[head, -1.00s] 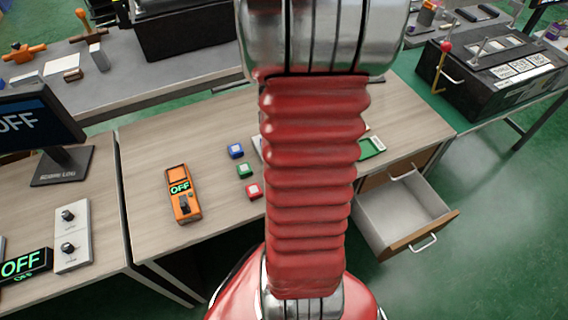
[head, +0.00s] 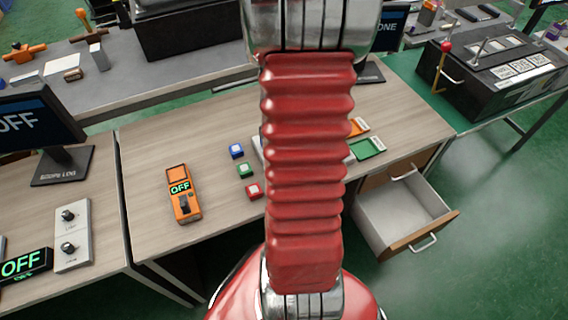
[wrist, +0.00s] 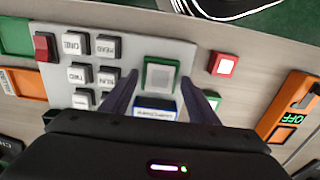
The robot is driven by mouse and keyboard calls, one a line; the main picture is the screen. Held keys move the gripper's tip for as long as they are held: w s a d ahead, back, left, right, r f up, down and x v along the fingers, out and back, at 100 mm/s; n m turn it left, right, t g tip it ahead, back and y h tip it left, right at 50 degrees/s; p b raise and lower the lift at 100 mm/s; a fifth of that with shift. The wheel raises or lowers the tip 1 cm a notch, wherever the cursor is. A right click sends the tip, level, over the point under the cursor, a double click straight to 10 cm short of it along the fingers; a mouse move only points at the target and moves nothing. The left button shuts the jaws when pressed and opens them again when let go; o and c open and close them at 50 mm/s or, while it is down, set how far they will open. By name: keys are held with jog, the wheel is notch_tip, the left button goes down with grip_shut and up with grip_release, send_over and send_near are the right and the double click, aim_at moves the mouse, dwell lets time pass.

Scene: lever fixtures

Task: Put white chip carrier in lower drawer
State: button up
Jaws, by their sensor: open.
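No separate white chip carrier can be made out for certain. In the wrist view my gripper (wrist: 160,78) is open, its fingers apart above a pale key panel (wrist: 188,56). Between the fingers are a green-framed grey square (wrist: 161,76) and, nearer the palm, a blue-edged white label (wrist: 156,110). I cannot tell whether the fingers touch anything. In the head view my arm hides the gripper and most of the panel. The lower drawer (head: 398,215) stands pulled out at the desk's right end, its visible inside empty.
Blue (head: 236,151), green (head: 244,170) and red (head: 254,190) buttons and an orange OFF box (head: 182,194) are on the desk, left of my arm. An orange tray (head: 359,127) and a green tray (head: 368,149) are right of it. Green floor is open beyond the drawer.

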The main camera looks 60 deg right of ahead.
jog(key=shift+c, duration=0.2)
jog(key=c, duration=1.2)
jog(key=shift+r, duration=0.2)
notch_tip(320, 180, up, 10)
jog(key=shift+f, duration=0.15)
dwell(0.6)
